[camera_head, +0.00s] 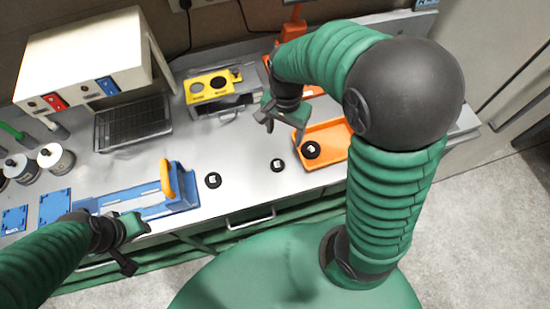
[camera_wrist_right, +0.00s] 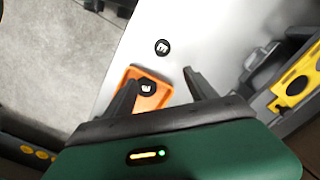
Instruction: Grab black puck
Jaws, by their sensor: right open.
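Three black pucks with white marks show in the head view. One puck (camera_head: 213,180) lies on the grey table near the blue fixture, a second puck (camera_head: 278,165) lies to its right, and a third puck (camera_head: 311,150) lies in the orange tray (camera_head: 337,134). My right gripper (camera_head: 270,124) is open and empty above the table, behind the second puck and left of the tray. In the right wrist view its fingers (camera_wrist_right: 158,80) are spread; the tray puck (camera_wrist_right: 147,86) shows between them, and another puck (camera_wrist_right: 162,46) lies beyond. My left gripper (camera_head: 130,246) is at the table's front left; its jaw opening is unclear.
A blue fixture with an orange handle (camera_head: 165,180) stands at the front left. A white box (camera_head: 90,60) and a dark grille (camera_head: 133,122) are at the back left. The table between the pucks is clear.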

